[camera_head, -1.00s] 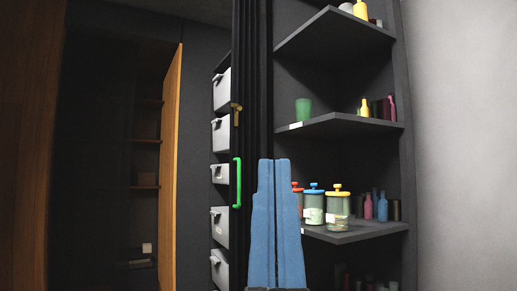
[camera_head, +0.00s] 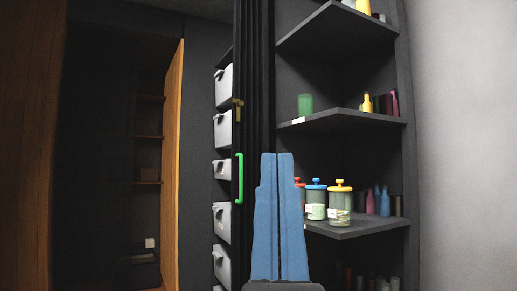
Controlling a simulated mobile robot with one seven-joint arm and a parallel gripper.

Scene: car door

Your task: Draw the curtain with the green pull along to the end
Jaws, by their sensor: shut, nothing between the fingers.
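The dark curtain (camera_head: 258,75) hangs in narrow folds near the picture's middle, gathered beside the corner shelves. Its green pull (camera_head: 239,178) is an upright bar handle on the curtain's left edge. My gripper (camera_head: 277,155) has blue fingers pointing up, shut together and empty. It shows to the right of the green pull, apart from it in the picture, and covers the lower part of the curtain. A brass-coloured fitting (camera_head: 238,108) sits above the green pull on the same edge.
Grey bins (camera_head: 222,130) stand stacked left of the curtain. Corner shelves (camera_head: 350,121) on the right hold jars (camera_head: 340,205), bottles and a green cup (camera_head: 304,104). An open wooden door (camera_head: 172,165) stands at left. A pale bare wall (camera_head: 460,140) is at far right.

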